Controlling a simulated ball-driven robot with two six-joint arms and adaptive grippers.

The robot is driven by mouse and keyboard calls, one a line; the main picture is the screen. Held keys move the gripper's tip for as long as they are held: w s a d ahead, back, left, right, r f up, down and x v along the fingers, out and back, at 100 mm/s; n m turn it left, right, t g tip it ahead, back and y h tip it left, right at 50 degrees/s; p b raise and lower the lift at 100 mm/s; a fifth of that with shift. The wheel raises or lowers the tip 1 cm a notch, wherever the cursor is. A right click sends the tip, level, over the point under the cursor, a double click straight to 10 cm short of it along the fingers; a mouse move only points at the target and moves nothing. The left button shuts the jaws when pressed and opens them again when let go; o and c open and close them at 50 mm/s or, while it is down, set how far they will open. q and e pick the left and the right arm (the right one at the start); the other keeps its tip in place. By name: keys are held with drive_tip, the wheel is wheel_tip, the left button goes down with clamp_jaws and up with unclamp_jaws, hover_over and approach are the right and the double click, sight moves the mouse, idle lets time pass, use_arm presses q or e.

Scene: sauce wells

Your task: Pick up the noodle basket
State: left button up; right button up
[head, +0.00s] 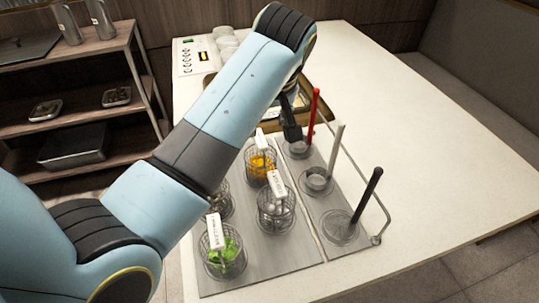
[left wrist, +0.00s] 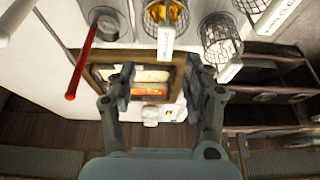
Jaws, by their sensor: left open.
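Several wire baskets with white-labelled handles stand in a metal counter plate. One holds orange-yellow food (head: 260,162), one grey pieces (head: 276,212), one green leaves (head: 225,258); another (head: 222,203) is partly hidden behind my arm. I cannot tell for sure which is the noodle basket. My left gripper (head: 292,125) is above the far end of the plate, beyond the orange basket. In the left wrist view its two fingers (left wrist: 160,90) are apart with nothing between them. The orange basket (left wrist: 166,16) is above them in that picture. My right gripper is out of view.
Three sauce wells with a red ladle (head: 315,112), a white ladle (head: 336,150) and a black ladle (head: 367,195) line the plate's right side, beside a metal rail (head: 365,177). A brown-framed tray (left wrist: 101,77) is behind. The white table (head: 430,130) is clear at right.

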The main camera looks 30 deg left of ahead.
sight(260, 138)
use_arm(q)
drive_tip(key=x, duration=0.3)
drive_tip(key=shift+s+a+f, duration=0.15)
drive_tip(key=shift+a+f, duration=0.1)
drive_tip(key=shift+f, duration=0.35)
drive_tip(key=x, duration=0.4)
drive_tip(key=shift+a+f, duration=0.25)
drive_tip(key=shift+a, duration=0.15)
drive_tip(key=shift+f, duration=0.25)
drive_tip(key=shift+c, duration=1.7)
drive_tip(key=c, duration=0.5)
drive_tip(key=shift+w, duration=0.2)
clamp_jaws()
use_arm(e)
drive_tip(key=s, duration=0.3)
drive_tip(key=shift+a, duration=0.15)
